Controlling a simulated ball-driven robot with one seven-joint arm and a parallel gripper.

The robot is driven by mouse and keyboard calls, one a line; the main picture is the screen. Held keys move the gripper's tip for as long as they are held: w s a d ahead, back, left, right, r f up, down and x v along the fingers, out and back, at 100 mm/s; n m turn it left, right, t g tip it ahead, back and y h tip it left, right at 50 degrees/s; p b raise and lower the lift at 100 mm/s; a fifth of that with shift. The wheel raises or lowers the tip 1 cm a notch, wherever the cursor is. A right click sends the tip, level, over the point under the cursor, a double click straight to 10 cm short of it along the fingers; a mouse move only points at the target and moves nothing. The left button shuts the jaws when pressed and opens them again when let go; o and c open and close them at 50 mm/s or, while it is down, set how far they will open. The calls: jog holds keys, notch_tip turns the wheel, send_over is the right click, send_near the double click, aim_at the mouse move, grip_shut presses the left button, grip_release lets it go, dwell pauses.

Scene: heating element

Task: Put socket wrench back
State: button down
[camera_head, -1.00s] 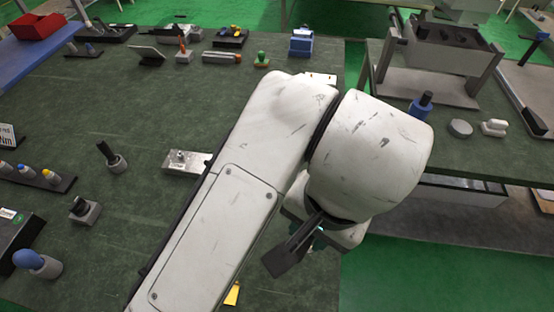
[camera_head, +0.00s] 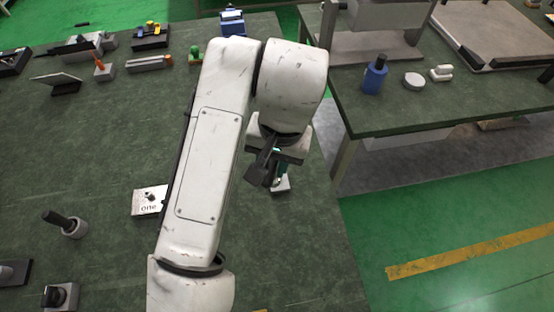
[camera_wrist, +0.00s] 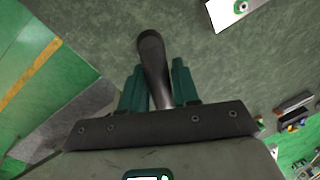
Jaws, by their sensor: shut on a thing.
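The socket wrench (camera_wrist: 153,58) shows in the wrist view as a dark, rounded handle rising between the two teal fingers of my gripper (camera_wrist: 157,88). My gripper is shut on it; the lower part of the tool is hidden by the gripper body. In the head view my gripper (camera_head: 279,166) hangs over the right side of the green-topped table (camera_head: 110,130), near its edge. The wrench itself cannot be clearly told apart there. A small pale block (camera_head: 282,186) shows just below the gripper; I cannot tell whether they touch.
A round holder with a dark handle (camera_head: 72,225) stands farther left. Several tools line the far edge. A second table (camera_head: 440,105) on the right carries a blue holder (camera_head: 374,78). Green floor lies between.

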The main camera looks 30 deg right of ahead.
jog(key=shift+w+d+f+p, duration=0.25)
jog(key=shift+w+d+f, duration=0.4)
jog(key=shift+f, duration=0.9)
jog(key=shift+w+d+f+p, duration=0.25)
jog(key=shift+w+d+f, duration=0.35)
jog(key=shift+f, duration=0.9)
jog(key=shift+w+d+f+p, duration=0.25)
jog(key=shift+w+d+f, duration=0.35)
jog(key=shift+f, duration=0.95)
jog(key=shift+s+d, duration=0.1)
jog(key=shift+f, duration=0.15)
jog(key=c, duration=0.8)
grip_release()
jog(key=r, duration=0.4)
jog(key=s+r, duration=0.1)
jog(key=r, duration=0.3)
jog(key=d+r, duration=0.1)
jog(key=r, duration=0.3)
jog(key=shift+s+d+r, duration=0.1)
jog(key=shift+s+r, duration=0.05)
